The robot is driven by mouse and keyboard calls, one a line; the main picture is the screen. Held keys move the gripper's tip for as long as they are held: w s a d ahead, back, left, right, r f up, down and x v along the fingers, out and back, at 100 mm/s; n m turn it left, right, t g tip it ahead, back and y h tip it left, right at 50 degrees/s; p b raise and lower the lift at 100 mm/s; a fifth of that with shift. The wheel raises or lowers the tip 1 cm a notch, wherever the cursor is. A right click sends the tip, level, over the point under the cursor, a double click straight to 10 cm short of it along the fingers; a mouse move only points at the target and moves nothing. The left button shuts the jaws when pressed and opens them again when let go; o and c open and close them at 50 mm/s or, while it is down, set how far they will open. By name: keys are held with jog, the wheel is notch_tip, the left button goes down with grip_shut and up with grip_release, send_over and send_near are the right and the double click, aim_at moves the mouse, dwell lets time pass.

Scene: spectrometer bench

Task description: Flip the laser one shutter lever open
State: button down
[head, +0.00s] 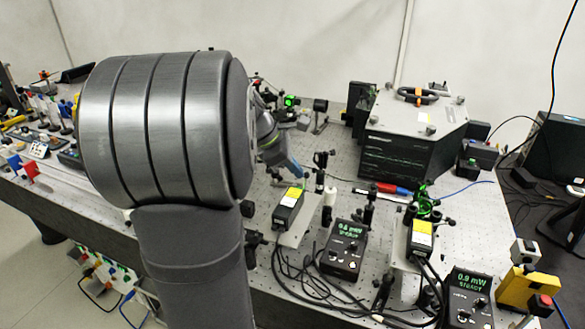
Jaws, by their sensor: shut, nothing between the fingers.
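Two black laser heads with yellow and white labels stand on the optical table, one (289,207) near the middle and one (421,238) to the right. No readable mark shows which is laser one. Small dark posts and mounts stand just behind each head; I cannot make out a shutter lever or its position. My gripper (293,168) shows small beyond my large grey arm, pointing down and right. It is shut and empty, above and behind the middle laser head. I cannot tell how far above the table it is.
Two black meters stand in front, one (345,250) by the middle head and one (467,299) at right reading 0.9 mW. Black cables (300,280) loop between them. A red and blue tool (388,188) lies behind the heads.

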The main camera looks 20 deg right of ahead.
jog(key=s+d+f+m+t+y, duration=0.1)
jog(key=s+d+t+y, duration=0.3)
jog(key=shift+s+d+y, duration=0.2)
jog(key=shift+y, duration=0.1)
dwell(0.4)
jog(key=shift+w+a+f, duration=0.1)
jog(key=shift+a, duration=0.05)
jog(key=shift+w+a+f, duration=0.25)
jog(key=shift+w+a, duration=0.15)
jog(key=shift+w, duration=0.05)
